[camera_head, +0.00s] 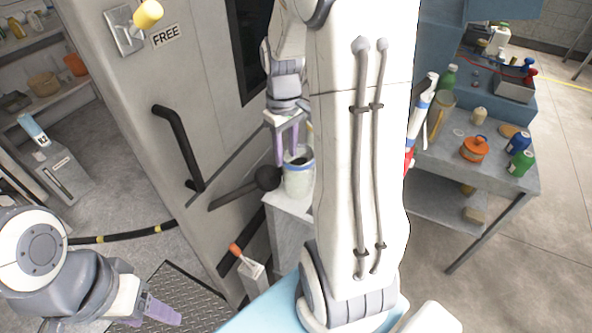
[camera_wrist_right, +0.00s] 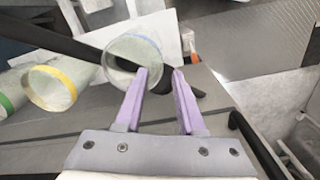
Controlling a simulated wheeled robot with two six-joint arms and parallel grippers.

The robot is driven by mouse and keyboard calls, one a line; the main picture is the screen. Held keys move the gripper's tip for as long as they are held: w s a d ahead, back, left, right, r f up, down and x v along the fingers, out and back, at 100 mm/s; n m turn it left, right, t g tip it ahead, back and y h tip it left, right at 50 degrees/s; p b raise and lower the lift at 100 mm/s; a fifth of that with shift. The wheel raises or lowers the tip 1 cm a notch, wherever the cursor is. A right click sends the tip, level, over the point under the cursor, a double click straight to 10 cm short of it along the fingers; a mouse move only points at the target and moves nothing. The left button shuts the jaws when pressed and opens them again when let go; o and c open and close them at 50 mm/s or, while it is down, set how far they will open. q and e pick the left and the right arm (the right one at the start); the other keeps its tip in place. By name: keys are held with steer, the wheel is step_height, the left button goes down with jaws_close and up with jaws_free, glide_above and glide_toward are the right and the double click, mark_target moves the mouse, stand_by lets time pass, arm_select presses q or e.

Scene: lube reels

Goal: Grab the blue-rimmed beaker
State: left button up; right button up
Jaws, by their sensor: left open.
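The blue-rimmed beaker (camera_head: 299,182) is a clear glass standing on a light ledge beside the grey cabinet; my right arm covers its right edge. It also shows in the right wrist view (camera_wrist_right: 122,72), its mouth towards the camera. My right gripper (camera_head: 287,150) is above the beaker with its purple fingers pointing down. In the right wrist view the gripper (camera_wrist_right: 161,71) is open, with a gap between the fingers. The left finger overlaps the rim; I cannot tell whether it touches. My left gripper (camera_head: 160,312) is open, low at the left, far from the beaker.
A black lever with a ball end (camera_head: 266,178) is close to the beaker. A cart (camera_head: 500,180) with bottles stands at the right.

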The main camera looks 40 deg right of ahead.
mark_target(288, 194)
step_height(288, 194, down, 7)
steer(key=shift+f+p, duration=0.1)
steer(key=shift+p, duration=0.7)
steer(key=shift+f, duration=0.55)
jaws_close()
stand_by(0.5)
